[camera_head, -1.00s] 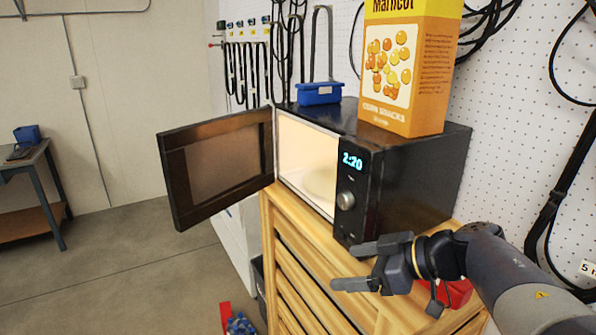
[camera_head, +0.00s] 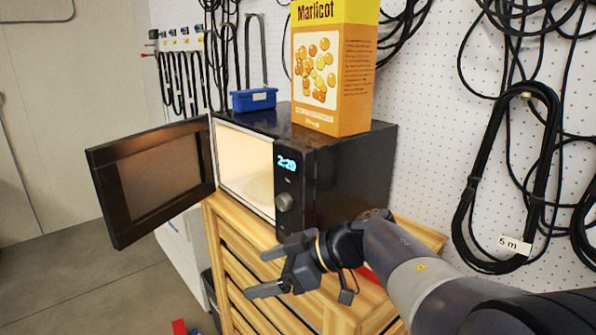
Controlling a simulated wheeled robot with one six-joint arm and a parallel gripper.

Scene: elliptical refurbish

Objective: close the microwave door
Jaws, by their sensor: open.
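The black microwave (camera_head: 340,176) stands on a wooden dresser. Its door (camera_head: 152,180) is swung wide open to the left, and the lit cavity (camera_head: 243,168) shows a pale round plate inside. The front panel has a blue 2:20 display and a round knob (camera_head: 284,201). My gripper (camera_head: 262,272) is open and empty, its two fingers pointing left. It appears in front of and below the control panel, to the right of the door and apart from it.
A yellow-orange snack box (camera_head: 333,70) and a blue container (camera_head: 254,99) stand on top of the microwave. The wooden dresser (camera_head: 250,240) is below. Cables hang on the pegboard (camera_head: 420,120) behind. Open floor (camera_head: 75,285) lies at the left.

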